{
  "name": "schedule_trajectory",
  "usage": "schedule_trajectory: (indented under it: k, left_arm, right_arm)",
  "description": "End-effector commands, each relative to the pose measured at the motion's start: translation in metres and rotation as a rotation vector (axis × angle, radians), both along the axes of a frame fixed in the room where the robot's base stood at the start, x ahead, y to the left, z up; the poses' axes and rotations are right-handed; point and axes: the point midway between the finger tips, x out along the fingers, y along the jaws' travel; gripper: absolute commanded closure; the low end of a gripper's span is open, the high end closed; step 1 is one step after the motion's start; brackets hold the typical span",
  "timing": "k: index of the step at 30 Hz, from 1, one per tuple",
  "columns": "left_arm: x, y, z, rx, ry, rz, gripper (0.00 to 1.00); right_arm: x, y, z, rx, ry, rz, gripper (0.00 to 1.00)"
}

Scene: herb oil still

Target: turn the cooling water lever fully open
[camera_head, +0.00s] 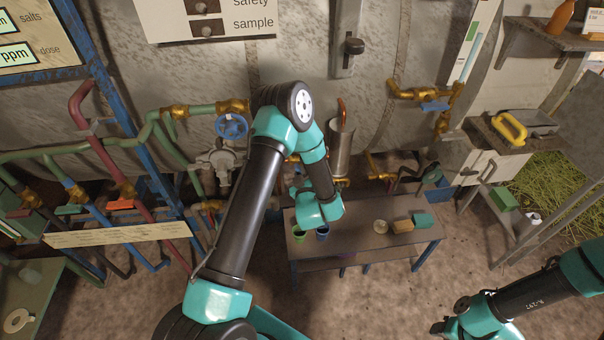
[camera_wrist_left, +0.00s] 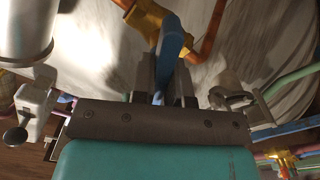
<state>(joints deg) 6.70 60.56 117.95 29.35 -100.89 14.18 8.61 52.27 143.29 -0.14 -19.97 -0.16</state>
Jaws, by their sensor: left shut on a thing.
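The cooling water lever looks to be the blue lever (camera_wrist_left: 172,38) in the left wrist view. It stands up from between the fingers of my left gripper (camera_wrist_left: 164,82), which is shut on it. A brass fitting (camera_wrist_left: 146,20) and a copper pipe (camera_wrist_left: 212,30) are just beyond it. In the head view my left arm reaches over the low bench, and the lever and fingertips are hidden behind it. I cannot tell how far the lever is turned. My right gripper (camera_head: 446,328) is low at the bottom right, away from the fittings; its fingers are too unclear to read.
A metal cylinder (camera_head: 341,152) stands close to my left arm; a pale cylinder (camera_wrist_left: 24,30) also shows in the left wrist view. A blue handwheel (camera_head: 232,126) and green pipes are at left. The bench (camera_head: 350,218) holds cups and small blocks. The floor before it is clear.

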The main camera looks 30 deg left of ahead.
Motion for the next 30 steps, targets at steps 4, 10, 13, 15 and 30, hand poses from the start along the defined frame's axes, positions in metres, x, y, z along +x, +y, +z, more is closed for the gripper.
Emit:
schedule_trajectory:
  k: [4,10,13,15,30]
  left_arm:
    - [-0.0008,0.0002,-0.0009,-0.107,-0.082,-0.001,1.00]
    - [-0.0012,0.0007,-0.0017,-0.258,-0.199,-0.001,1.00]
    - [-0.0014,0.0010,-0.0021,-0.333,-0.257,0.000,1.00]
    - [-0.0015,0.0011,-0.0025,-0.385,-0.298,0.000,1.00]
    - [-0.0021,0.0015,-0.0049,-0.729,-0.566,0.000,1.00]
  right_arm:
    - [0.0000,0.0000,0.0000,0.000,0.000,0.000,0.60]
    - [0.0000,0.0000,0.0000,0.000,0.000,0.000,0.60]
    - [0.0000,0.0000,0.0000,0.000,0.000,0.000,0.60]
    - [0.0000,0.0000,0.0000,0.000,0.000,0.000,0.60]
    - [0.0000,0.0000,0.0000,0.000,0.000,0.000,0.60]
